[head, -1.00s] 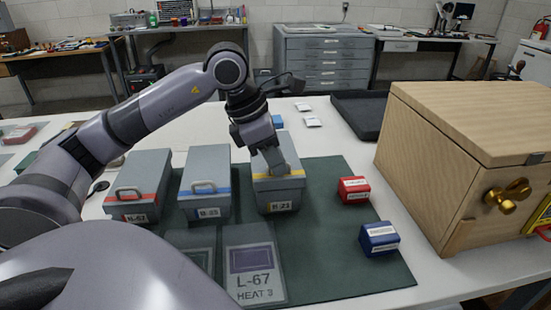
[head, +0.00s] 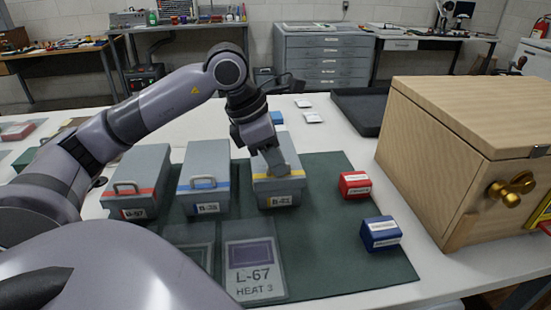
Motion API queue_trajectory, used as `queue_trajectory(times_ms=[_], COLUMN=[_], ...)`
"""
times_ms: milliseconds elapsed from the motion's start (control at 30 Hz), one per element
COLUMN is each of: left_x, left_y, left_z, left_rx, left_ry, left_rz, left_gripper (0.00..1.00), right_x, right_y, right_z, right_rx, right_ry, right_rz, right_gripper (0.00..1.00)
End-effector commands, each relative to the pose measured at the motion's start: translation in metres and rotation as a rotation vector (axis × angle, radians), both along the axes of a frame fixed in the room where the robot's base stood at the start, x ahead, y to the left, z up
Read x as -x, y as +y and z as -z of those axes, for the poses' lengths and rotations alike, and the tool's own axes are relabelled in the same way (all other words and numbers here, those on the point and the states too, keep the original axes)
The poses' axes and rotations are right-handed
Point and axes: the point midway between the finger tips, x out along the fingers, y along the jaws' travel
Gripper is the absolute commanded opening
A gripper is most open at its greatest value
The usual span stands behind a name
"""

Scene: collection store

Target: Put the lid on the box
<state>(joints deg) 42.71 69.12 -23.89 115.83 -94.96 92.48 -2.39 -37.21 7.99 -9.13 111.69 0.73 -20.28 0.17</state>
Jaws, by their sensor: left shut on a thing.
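Three grey boxes stand side by side on the dark green mat (head: 335,270). The right box (head: 278,199) has a yellow-striped grey lid (head: 290,169), which looks seated on its top; I cannot tell whether it is fully down. My left gripper (head: 272,164) comes down onto this lid and is shut on it, hiding its handle. The red-striped box (head: 137,207) and the blue-striped box (head: 204,205) have lids with handles showing. My right gripper is not in view.
A red block (head: 354,185) and a blue block (head: 380,235) lie on the mat's right. A large wooden cabinet (head: 440,150) stands at the right. A card marked L-67 (head: 254,280) lies in front. A black tray (head: 358,112) is behind.

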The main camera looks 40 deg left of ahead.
Motion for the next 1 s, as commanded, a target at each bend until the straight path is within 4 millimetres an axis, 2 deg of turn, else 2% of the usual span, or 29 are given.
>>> queue_trajectory(times_ms=[1000], left_x=[-0.0003], left_y=[0.0004], left_z=[0.007], left_rx=[0.0], left_ry=[-0.001], left_rz=[0.0], left_gripper=[0.0], right_x=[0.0], right_y=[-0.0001], right_z=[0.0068], right_rx=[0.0], right_ry=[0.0], right_rz=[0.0], right_gripper=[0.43])
